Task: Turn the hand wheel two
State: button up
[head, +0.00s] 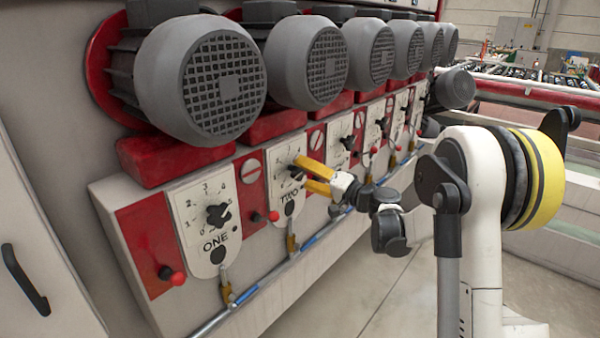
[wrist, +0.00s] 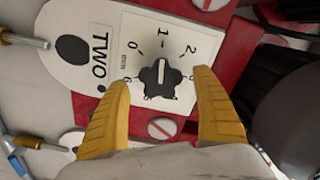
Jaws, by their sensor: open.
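The hand wheel two is a small black lobed knob (wrist: 159,79) on a white plate (wrist: 122,25) marked TWO with a number scale around it. In the wrist view it lies between and just beyond the two yellow fingertips of my gripper (wrist: 158,82). The fingers are spread apart, one on each side of the knob, with no clear contact. In the head view my gripper (head: 300,172) is at the TWO plate (head: 285,158). Its yellow fingers partly hide the knob (head: 297,173) there.
Hand wheel one (head: 218,215) with its ONE plate (head: 200,190) is to the left. More dial plates follow to the right. Large grey motors (head: 225,82) overhang the dials. Red ball-ended levers (head: 177,278) stick out below. A blue pipe (head: 270,270) runs along the bottom.

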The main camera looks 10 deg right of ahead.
jog(key=v, duration=1)
jog(key=shift+s, duration=0.15)
jog(key=shift+d, duration=0.1)
jog(key=s+a+n+g+h, duration=0.2)
jog(key=s+a+g, duration=0.2)
jog(key=s+a, duration=0.4)
jog(key=s+f+n+g+h, duration=0.1)
jog(key=s+h, duration=0.3)
jog(key=s, duration=0.8)
jog(key=s+f+n+g+h, duration=0.2)
jog(key=s+f+h, duration=0.2)
jog(key=s, duration=0.8)
jog(key=shift+d+n+h, duration=0.3)
jog(key=shift+d+n, duration=0.05)
jog(key=shift+n, duration=0.05)
jog(key=shift+c, duration=0.2)
